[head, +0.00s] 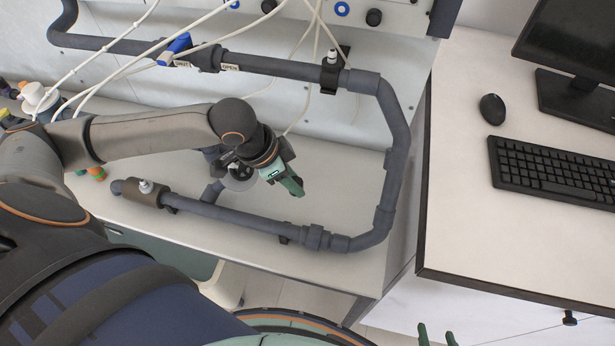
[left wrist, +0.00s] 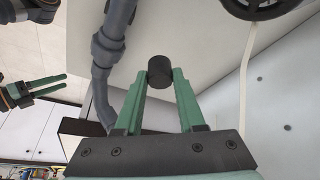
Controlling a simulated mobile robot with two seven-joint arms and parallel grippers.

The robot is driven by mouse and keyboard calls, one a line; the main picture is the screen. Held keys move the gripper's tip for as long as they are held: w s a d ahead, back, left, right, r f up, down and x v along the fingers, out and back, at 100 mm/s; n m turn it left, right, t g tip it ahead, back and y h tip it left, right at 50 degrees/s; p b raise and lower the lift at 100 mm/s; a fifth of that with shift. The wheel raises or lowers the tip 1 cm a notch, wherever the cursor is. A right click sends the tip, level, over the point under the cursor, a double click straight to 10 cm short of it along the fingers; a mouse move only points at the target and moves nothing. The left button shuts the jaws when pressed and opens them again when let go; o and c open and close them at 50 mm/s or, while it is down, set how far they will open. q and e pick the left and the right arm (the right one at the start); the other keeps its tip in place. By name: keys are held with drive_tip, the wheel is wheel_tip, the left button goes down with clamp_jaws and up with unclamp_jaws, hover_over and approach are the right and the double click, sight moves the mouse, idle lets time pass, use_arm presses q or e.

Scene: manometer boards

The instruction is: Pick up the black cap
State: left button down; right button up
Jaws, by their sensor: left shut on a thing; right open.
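The black cap (left wrist: 160,68) shows in the left wrist view, a short dark cylinder between the tips of my left gripper's green fingers. My left gripper (head: 294,185) is shut on it, above the bench inside the loop of dark grey pipe. In the head view the fingers hide the cap. My right gripper (head: 436,336) shows only as two green fingertips at the bottom edge, apart from each other and empty. It also shows at the left of the left wrist view (left wrist: 64,85).
The grey pipe (head: 395,130) loops around my left gripper. Black knobs (head: 374,17) and hanging white hoses are on the panel behind. A blue-handled valve (head: 175,48) is on the upper pipe. A desk with a keyboard (head: 555,172) and mouse (head: 492,109) stands right.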

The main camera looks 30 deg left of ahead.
use_arm(q)
drive_tip(key=s+a+r+p, duration=0.1)
drive_tip(key=s+a+r, duration=0.1)
drive_tip(key=s, duration=0.6)
drive_tip(key=shift+r, duration=0.7)
drive_tip(key=shift+a, duration=0.1)
